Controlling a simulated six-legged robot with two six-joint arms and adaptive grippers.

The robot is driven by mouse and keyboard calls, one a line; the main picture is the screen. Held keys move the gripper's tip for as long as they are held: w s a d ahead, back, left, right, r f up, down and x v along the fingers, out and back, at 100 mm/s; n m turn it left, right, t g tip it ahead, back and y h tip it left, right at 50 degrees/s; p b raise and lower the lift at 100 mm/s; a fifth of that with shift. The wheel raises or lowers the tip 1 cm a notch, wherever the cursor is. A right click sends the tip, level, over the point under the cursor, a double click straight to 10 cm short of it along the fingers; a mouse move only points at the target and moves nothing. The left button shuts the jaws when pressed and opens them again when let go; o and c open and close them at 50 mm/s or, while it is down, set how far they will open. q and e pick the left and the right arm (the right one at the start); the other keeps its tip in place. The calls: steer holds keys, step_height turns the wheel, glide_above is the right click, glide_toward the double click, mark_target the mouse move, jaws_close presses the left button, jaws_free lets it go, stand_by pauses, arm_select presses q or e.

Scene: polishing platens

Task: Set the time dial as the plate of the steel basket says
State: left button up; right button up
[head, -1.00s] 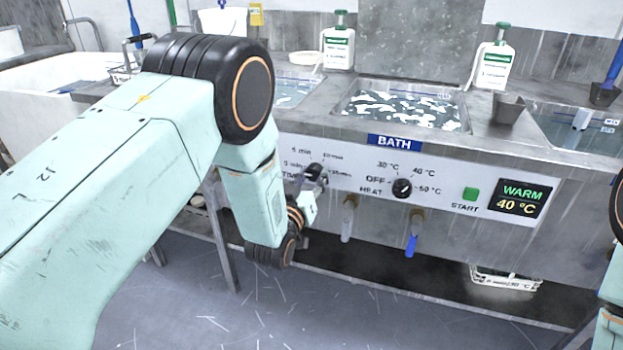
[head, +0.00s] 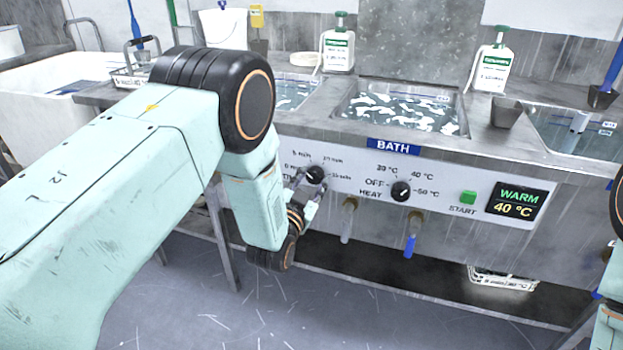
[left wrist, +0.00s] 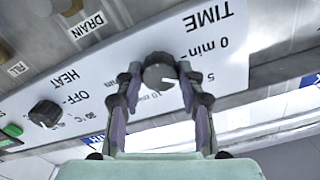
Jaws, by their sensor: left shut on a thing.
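The time dial (head: 315,174) is a black knob on the white panel at the left of the bath front. In the left wrist view the dial (left wrist: 159,72) appears upside down, with its white mark between the 5 and 10 min labels, closer to 10. My left gripper (left wrist: 160,76) is shut on the dial, one finger on each side; in the head view the gripper (head: 308,188) partly covers the panel lettering. A wire basket with a dark handle (head: 130,78) stands at the far left; no plate on it is readable. My right gripper is out of view.
The heat dial (head: 401,191), green start button (head: 468,198) and display (head: 517,202) reading WARM 40 °C lie to the right. Drain taps (head: 414,222) stick out below the panel. A white basket (head: 503,279) is on the shelf under the bath, its plate unreadable.

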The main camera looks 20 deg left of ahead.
arm_select(q)
steer(key=m, duration=0.4)
steer(key=shift+m+p, duration=0.35)
steer(key=shift+m, duration=0.05)
stand_by(0.4)
steer(key=o, duration=1.2)
steer(key=shift+c, duration=0.2)
steer(key=s, duration=1.2)
steer(key=shift+a, duration=0.25)
